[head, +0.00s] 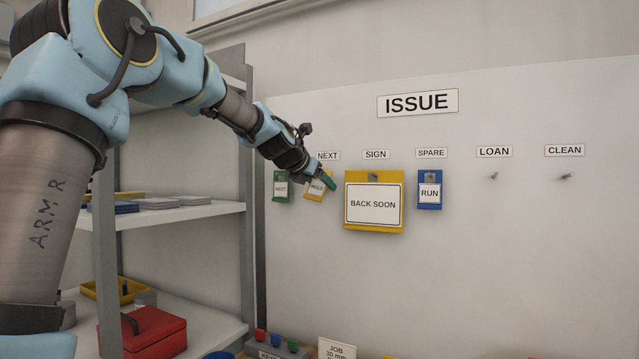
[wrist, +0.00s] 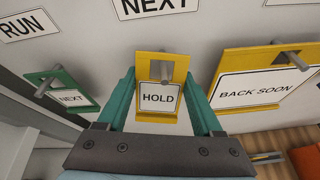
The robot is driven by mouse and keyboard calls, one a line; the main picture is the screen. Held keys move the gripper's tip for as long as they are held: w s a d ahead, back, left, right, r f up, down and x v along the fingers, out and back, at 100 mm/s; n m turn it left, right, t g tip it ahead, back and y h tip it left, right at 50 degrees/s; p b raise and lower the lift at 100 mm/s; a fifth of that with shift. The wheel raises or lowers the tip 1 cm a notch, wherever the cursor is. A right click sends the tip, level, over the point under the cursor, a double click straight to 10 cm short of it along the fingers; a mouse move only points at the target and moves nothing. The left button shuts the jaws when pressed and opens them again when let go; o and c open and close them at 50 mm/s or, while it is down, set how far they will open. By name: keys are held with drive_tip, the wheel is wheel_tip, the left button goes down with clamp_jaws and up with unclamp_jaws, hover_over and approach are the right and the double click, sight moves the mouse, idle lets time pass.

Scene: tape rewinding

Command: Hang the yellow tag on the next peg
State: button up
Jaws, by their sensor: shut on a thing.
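The yellow tag, marked HOLD (wrist: 159,113), is between the two green fingers of my gripper (wrist: 160,78), which is shut on its side edges. The grey peg under the NEXT sign (wrist: 158,5) shows within the tag's upper opening; how far it passes through, I cannot tell. In the head view, the yellow tag (head: 315,190) sits tilted below the NEXT sign (head: 328,155), partly hidden by my gripper (head: 327,182).
A green tag marked NEXT (wrist: 72,97) hangs on the peg to the left. The large yellow BACK SOON tag (head: 375,223) hangs close on the right. A blue RUN tag (head: 430,193) is under SPARE. The LOAN peg (head: 494,176) and CLEAN peg (head: 567,177) are bare. Shelves stand left.

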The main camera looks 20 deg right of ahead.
drive_tip(key=o, duration=1.3)
drive_tip(key=shift+o, duration=0.2)
drive_tip(key=b+v, duration=0.5)
drive_tip(key=v, duration=0.5)
drive_tip(key=s+a+f+m+g+y, duration=0.1)
drive_tip(key=a+f+m+y, duration=0.2)
drive_tip(key=a+f+m, duration=0.55)
drive_tip(key=s+a+f+m+g+y, duration=0.1)
drive_tip(key=a+f+m+g+y, duration=0.15)
drive_tip(key=a+f, duration=1.1)
drive_tip(key=s+a+f+m+g+y, duration=0.1)
drive_tip(key=s+a+f+m+y, duration=0.1)
drive_tip(key=s+a+f+m, duration=0.4)
drive_tip(key=s+a+f+m+g+y, duration=0.2)
drive_tip(key=s+a+f+m, duration=0.5)
drive_tip(key=s+f, duration=0.3)
wheel_tip(320, 180, down, 5)
drive_tip(key=shift+s+a+r+m, duration=0.2)
drive_tip(key=shift+s+m, duration=0.1)
drive_tip(key=shift+s, duration=0.1)
drive_tip(key=shift+y, duration=0.25)
